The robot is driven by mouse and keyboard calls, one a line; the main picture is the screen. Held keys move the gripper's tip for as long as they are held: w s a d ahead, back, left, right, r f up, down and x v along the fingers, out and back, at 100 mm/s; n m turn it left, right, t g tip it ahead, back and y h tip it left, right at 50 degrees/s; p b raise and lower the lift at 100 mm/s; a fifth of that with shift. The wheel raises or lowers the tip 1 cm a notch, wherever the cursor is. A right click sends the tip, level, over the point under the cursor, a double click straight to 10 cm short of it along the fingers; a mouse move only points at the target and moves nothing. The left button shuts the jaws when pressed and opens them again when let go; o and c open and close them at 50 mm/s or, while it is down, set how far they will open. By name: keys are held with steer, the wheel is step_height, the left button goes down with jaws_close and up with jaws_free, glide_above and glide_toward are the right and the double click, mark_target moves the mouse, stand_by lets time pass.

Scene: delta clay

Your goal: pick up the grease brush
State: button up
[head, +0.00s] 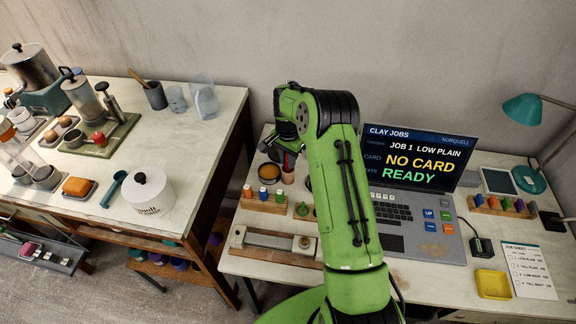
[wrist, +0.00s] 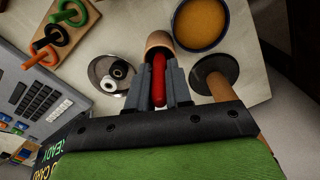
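The grease brush shows as a red handle (wrist: 158,78) in the wrist view, standing in a small tan cup (wrist: 158,42). The cup also shows in the head view (head: 288,176), below my gripper. My gripper (wrist: 159,82) has its two grey fingers on either side of the red handle, very close to it. I cannot tell whether the fingers touch or grip it. The brush's lower end is hidden in the cup. In the head view my arm largely hides the gripper (head: 287,156).
A dish of amber grease (wrist: 200,22) lies beside the cup. A metal dish (wrist: 108,78) with black and white rings is on the other side, and a dark disc (wrist: 205,76) stands close by. A laptop (head: 420,170) and a wooden rack (head: 263,202) share this bench.

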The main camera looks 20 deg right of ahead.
jaws_close()
steer(key=shift+r, duration=0.1)
